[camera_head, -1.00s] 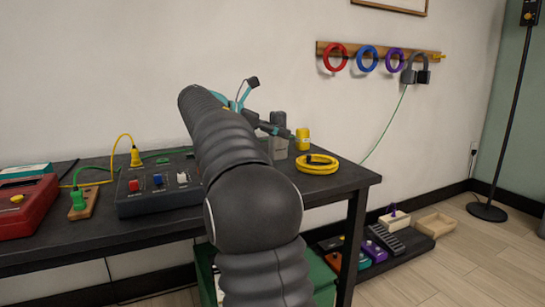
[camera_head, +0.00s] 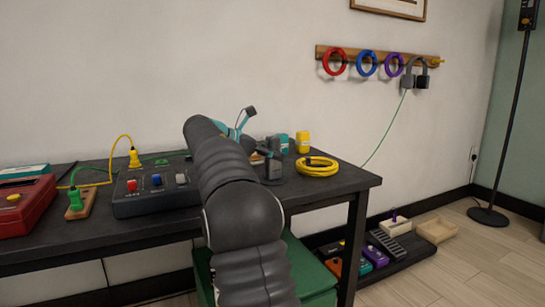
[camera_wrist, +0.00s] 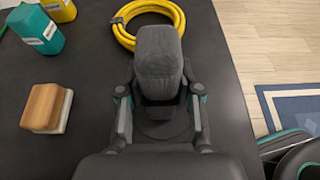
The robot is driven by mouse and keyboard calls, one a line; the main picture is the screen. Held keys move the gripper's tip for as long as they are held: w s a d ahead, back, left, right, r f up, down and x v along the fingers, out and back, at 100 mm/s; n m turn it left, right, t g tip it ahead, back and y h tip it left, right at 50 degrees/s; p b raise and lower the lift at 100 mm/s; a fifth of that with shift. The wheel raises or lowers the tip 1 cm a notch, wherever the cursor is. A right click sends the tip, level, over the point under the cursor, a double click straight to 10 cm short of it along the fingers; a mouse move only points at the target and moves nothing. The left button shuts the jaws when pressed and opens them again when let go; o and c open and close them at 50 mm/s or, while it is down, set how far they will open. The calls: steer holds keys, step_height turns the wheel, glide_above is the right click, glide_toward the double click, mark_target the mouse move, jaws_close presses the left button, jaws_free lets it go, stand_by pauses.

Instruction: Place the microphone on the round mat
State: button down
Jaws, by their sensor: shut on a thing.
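The microphone (camera_wrist: 158,60) is dark grey with a large foam-like head. In the wrist view it stands between the two fingers of my gripper (camera_wrist: 160,95), which is shut on it. A dark round shape, apparently the round mat (camera_wrist: 163,131), shows under and just in front of the microphone, partly hidden by it and the fingers. In the head view the microphone (camera_head: 272,166) is low over the right part of the table, partly behind my arm. I cannot tell whether its base touches the mat.
A coiled yellow cable (camera_wrist: 128,28) lies just behind the microphone on the dark table (camera_wrist: 85,90). A wood-and-white block (camera_wrist: 46,108), a teal bottle (camera_wrist: 38,30) and a yellow bottle (camera_wrist: 62,8) stand to the left. The table's right edge is close.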

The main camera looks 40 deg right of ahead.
steer(key=c, duration=0.8)
jaws_free()
steer(key=shift+o, duration=0.2)
steer(key=shift+a+r, duration=0.15)
steer(key=shift+a, duration=0.05)
steer(key=p+v, duration=0.2)
steer(key=v, duration=0.9)
steer(key=shift+w+a+r+p, duration=0.15)
steer(key=shift+a+p, duration=0.1)
steer(key=shift+p, duration=0.15)
